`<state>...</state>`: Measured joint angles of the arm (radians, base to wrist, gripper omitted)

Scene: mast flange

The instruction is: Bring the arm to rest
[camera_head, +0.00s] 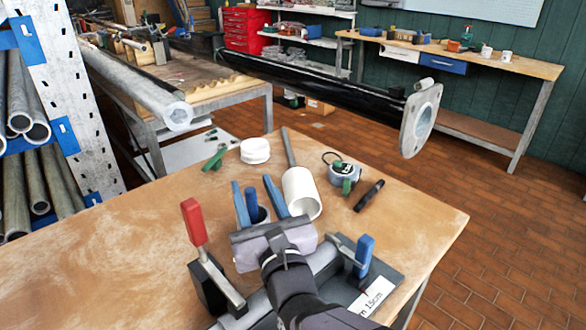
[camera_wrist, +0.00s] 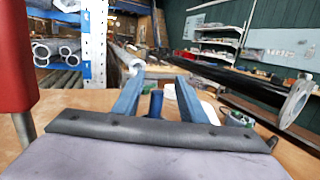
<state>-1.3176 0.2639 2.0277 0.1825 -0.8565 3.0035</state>
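My gripper (camera_head: 253,182) is above the near workbench, between the two clamps, with its fingers pointing away toward the far side of the bench. In the wrist view its two blue fingers (camera_wrist: 158,76) stand apart, so it is open. A blue upright piece (camera_wrist: 155,103) shows between the fingers with gaps on both sides; I cannot tell how far beyond them it is. The gripper body hides part of the bench and the grey pipe under it. A black mast (camera_head: 310,82) with a grey round flange (camera_head: 422,118) lies beyond the bench, apart from my gripper.
A red-handled clamp (camera_head: 195,222) stands close left, and a blue-handled clamp (camera_head: 364,252) close right. A white cylinder (camera_head: 301,193), white roll (camera_head: 255,151), tape measure (camera_head: 343,172) and black marker (camera_head: 369,195) are ahead. The bench (camera_head: 110,245) is clear at left.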

